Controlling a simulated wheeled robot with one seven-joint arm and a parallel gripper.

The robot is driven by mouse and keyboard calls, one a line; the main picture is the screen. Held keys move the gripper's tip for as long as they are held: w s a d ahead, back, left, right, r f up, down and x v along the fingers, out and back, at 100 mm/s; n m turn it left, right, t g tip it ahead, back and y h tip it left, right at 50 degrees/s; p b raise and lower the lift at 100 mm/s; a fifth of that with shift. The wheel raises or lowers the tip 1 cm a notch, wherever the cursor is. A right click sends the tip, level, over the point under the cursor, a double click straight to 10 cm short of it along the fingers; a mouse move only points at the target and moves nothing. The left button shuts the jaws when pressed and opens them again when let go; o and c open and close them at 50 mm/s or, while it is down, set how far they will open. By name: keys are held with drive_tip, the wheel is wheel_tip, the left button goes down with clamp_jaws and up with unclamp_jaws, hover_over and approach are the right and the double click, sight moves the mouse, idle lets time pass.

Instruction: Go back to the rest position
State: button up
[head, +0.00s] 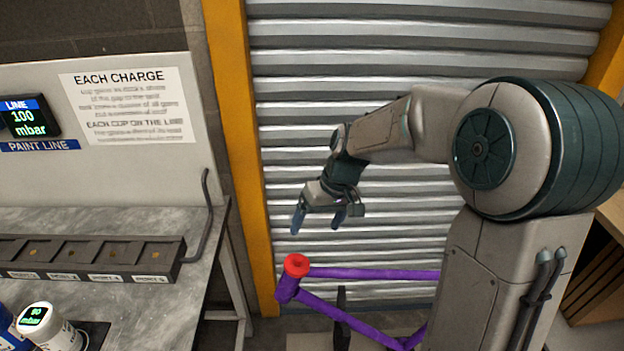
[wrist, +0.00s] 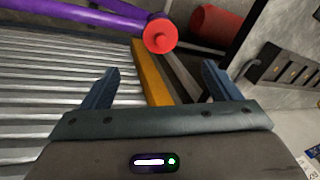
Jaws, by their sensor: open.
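My gripper (head: 319,218) hangs at the end of my bent arm, in front of the grey roller shutter, with its blue fingers pointing down. The fingers are spread apart and hold nothing. In the wrist view the gripper (wrist: 157,85) also shows two separated fingers with empty space between them. A purple frame (head: 365,273) with a red cap (head: 296,265) at its end is below the gripper in the head view, apart from the fingers. In the wrist view the red cap (wrist: 159,35) is beyond the fingertips.
A grey bench (head: 120,218) at left carries a dark slotted rack (head: 85,272) and a white cup with a display (head: 45,325). A yellow post (head: 238,150) stands between bench and roller shutter (head: 330,60). A paint-line display (head: 30,122) is on the wall. A red cylinder (wrist: 215,25) shows in the wrist view.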

drive_tip(key=s+d+r+m+t+h, duration=0.1)
drive_tip(key=s+d+r+m, duration=0.1)
drive_tip(key=s+d, duration=0.3)
drive_tip(key=s+d+r+m+t+h, duration=0.1)
drive_tip(key=s+d, duration=0.4)
drive_tip(key=s, duration=0.9)
wheel_tip(320, 180, up, 3)
drive_tip(key=shift+d+f+m+t+h, duration=0.2)
drive_tip(key=shift+m+t+h, duration=0.25)
drive_tip(key=shift+h, duration=0.35)
